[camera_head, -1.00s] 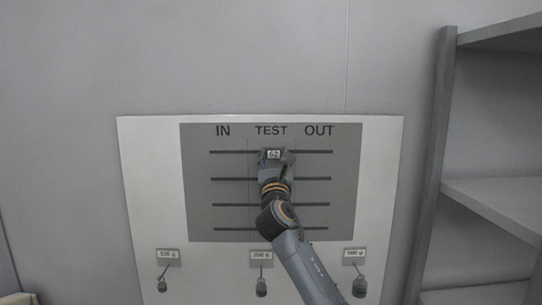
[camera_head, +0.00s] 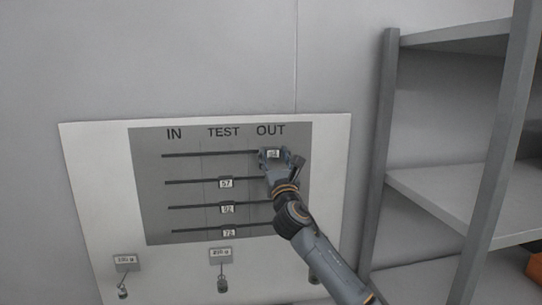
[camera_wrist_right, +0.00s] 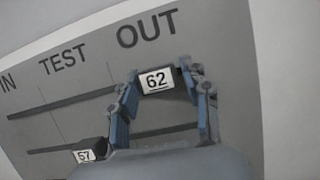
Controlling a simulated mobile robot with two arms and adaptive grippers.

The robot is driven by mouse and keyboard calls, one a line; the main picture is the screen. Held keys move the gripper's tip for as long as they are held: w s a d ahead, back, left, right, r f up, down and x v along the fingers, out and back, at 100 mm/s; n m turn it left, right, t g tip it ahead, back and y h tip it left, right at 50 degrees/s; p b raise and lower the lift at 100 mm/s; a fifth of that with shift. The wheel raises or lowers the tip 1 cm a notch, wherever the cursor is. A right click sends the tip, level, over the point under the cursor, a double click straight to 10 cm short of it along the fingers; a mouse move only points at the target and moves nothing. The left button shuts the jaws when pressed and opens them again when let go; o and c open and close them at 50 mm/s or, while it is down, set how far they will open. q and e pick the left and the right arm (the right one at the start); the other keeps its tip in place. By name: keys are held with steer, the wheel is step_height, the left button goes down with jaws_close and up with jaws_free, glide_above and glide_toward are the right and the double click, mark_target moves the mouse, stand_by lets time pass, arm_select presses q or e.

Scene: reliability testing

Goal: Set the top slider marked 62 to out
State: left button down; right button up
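The top slider marked 62 (camera_head: 273,154) sits on the top track under the word OUT, and its label also shows in the right wrist view (camera_wrist_right: 157,81). My right gripper (camera_head: 275,157) is at this slider. In the right wrist view its two blue-padded fingers (camera_wrist_right: 162,100) stand on either side of the slider; a finger-to-slider touch on both sides cannot be made out for certain. The dark panel (camera_head: 146,192) carries the columns IN, TEST and OUT. My left gripper is not in view.
Sliders marked 57 (camera_head: 226,183), 92 (camera_head: 227,209) and one lower (camera_head: 229,233) sit under TEST. Labelled weights, such as the middle one (camera_head: 222,285), hang below the panel. A grey shelf (camera_head: 440,185) stands to the right.

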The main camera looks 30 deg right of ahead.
steer(key=shift+o, duration=0.8)
steer(key=shift+d, duration=0.2)
steer(key=shift+s+a, duration=0.15)
steer(key=shift+s+a+f, duration=0.15)
steer(key=shift+s+f, duration=0.05)
steer(key=shift+s, duration=0.05)
steer(key=v, duration=1.1)
steer(key=shift+d, duration=0.2)
